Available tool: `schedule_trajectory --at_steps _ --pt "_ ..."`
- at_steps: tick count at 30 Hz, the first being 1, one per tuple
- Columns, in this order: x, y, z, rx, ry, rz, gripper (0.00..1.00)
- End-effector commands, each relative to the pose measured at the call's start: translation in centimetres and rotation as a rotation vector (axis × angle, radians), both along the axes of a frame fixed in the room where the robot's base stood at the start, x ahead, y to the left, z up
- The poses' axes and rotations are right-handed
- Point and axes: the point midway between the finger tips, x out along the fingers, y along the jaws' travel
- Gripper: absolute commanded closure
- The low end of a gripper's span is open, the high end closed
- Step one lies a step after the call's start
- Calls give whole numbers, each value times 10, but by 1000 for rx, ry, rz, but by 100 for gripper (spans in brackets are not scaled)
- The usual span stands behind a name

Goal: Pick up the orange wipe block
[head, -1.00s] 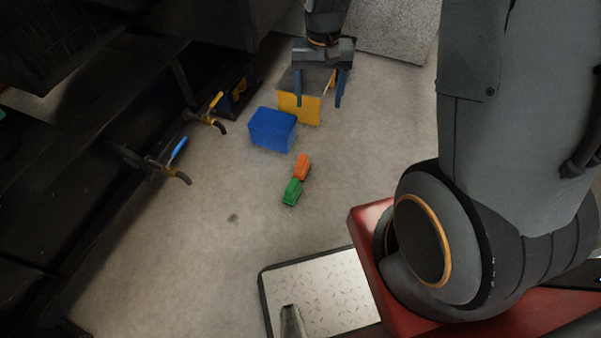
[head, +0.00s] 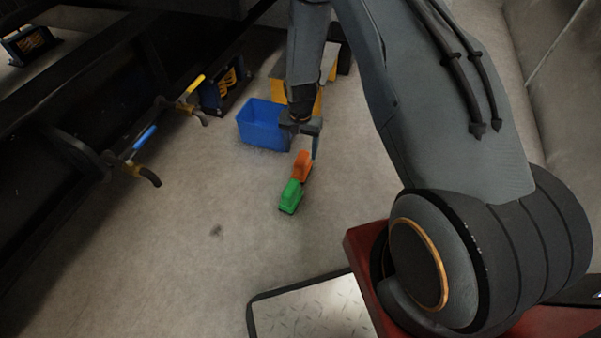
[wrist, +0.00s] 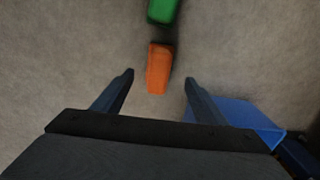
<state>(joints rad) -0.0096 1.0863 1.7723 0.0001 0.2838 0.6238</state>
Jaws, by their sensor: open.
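The orange wipe block (head: 302,166) lies on the floor, end to end with a green block (head: 290,196). In the wrist view the orange block (wrist: 159,69) shows ahead of my gripper (wrist: 159,78), in line with the gap between the two fingers. The fingers are apart with nothing held between them. The green block (wrist: 162,10) is beyond it at the top edge, partly cut off. In the head view my gripper (head: 306,147) is just behind the orange block; one finger shows and the other is hidden. I cannot tell its exact height above the floor.
A blue bin (head: 262,126) stands left of my gripper, and also shows at lower right in the wrist view (wrist: 243,117). A yellow box (head: 277,88) is behind it. Pipes with blue (head: 146,138) and yellow (head: 190,89) valve handles project at left. Floor in front is clear.

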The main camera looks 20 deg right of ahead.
Motion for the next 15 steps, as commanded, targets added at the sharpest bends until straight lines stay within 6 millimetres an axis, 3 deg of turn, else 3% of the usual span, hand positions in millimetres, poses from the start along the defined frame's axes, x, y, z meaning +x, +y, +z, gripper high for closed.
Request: schedule_trajectory --at_steps 1,9,15 --pt "3 0 -12 -1 -1 -6 34" --pt "4 0 -40 0 1 -15 34" --pt "4 -1 -51 0 -1 -15 34"
